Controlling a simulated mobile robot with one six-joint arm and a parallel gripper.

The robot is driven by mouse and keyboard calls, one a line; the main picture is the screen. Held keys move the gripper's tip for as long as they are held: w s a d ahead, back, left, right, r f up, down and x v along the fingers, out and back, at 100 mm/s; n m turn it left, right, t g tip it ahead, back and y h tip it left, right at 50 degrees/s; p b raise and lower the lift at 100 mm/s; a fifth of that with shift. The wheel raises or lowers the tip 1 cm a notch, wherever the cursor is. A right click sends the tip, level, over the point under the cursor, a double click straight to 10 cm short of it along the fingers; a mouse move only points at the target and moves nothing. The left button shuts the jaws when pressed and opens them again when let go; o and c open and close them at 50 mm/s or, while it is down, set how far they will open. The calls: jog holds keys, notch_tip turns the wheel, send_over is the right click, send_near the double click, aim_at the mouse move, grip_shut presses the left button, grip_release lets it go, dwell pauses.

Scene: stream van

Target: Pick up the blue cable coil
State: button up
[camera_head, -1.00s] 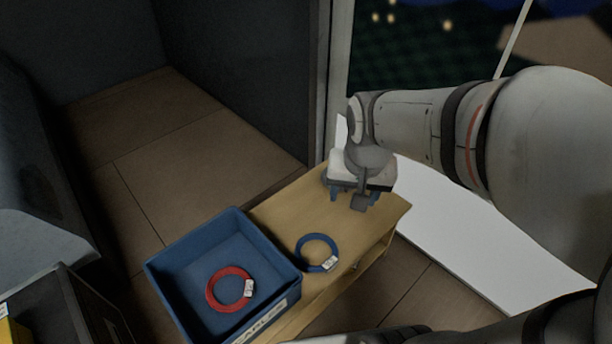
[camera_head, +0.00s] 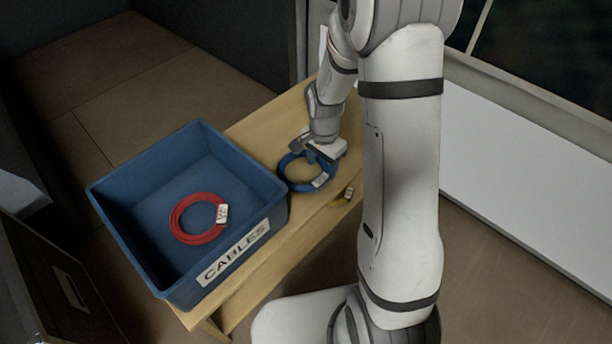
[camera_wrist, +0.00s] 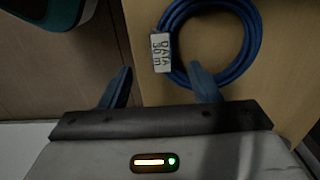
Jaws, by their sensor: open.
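The blue cable coil (camera_head: 291,181) lies on the wooden bench (camera_head: 262,127), just right of the blue bin. It carries a white tag, which reads "DATA 30 m" in the wrist view, where the coil (camera_wrist: 250,62) shows at the top right. My gripper (camera_head: 309,156) is over the coil's far side in the head view. In the wrist view my gripper (camera_wrist: 160,84) is open with its two blue fingers apart. The right finger is at the coil's near edge, and the left finger is off to the left of the coil. I cannot tell whether it touches.
The blue bin (camera_head: 110,200) labelled CABLES holds a red cable coil (camera_head: 181,222) with a white tag. A yellow item (camera_head: 343,197) with a tag lies right of the blue coil, partly hidden by my arm. A dark case (camera_head: 50,275) stands at lower left.

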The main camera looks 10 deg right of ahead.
aim_at(320, 179)
jog(key=f+b, duration=0.3)
jog(key=f, duration=0.4)
jog(key=shift+w+f, duration=0.1)
jog(key=shift+w, duration=0.1)
jog(key=shift+c, duration=0.2)
grip_shut()
